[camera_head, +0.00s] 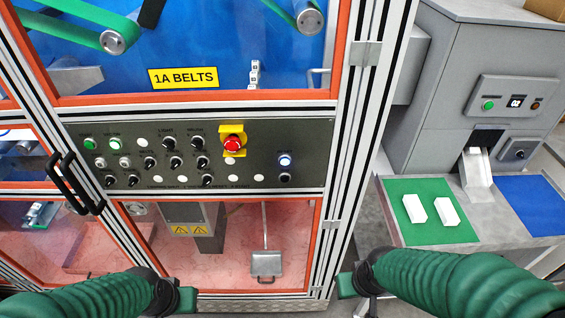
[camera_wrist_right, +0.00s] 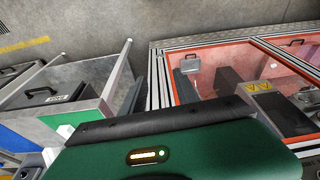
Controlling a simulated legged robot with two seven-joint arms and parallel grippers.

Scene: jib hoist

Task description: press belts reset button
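The dark control panel (camera_head: 230,178) spans the front of the machine under the "1A BELTS" sign (camera_head: 183,78). It carries rows of green, white and black buttons and knobs. A red emergency stop (camera_head: 232,144) sits on a yellow plate. A blue-lit button (camera_head: 285,161) is at the panel's right, above a dark one (camera_head: 285,177). The small labels are too blurred to tell which is the belts reset button. My left gripper (camera_head: 187,298) and right gripper (camera_head: 346,285) are low in front of the machine, both apart from the panel. Their finger openings cannot be made out.
A black door handle (camera_head: 76,184) sticks out left of the panel. A grey machine (camera_head: 465,85) stands at the right, behind a table with a green mat (camera_head: 407,232) holding two white blocks and a blue mat (camera_head: 535,203). Space between my grippers and the panel looks clear.

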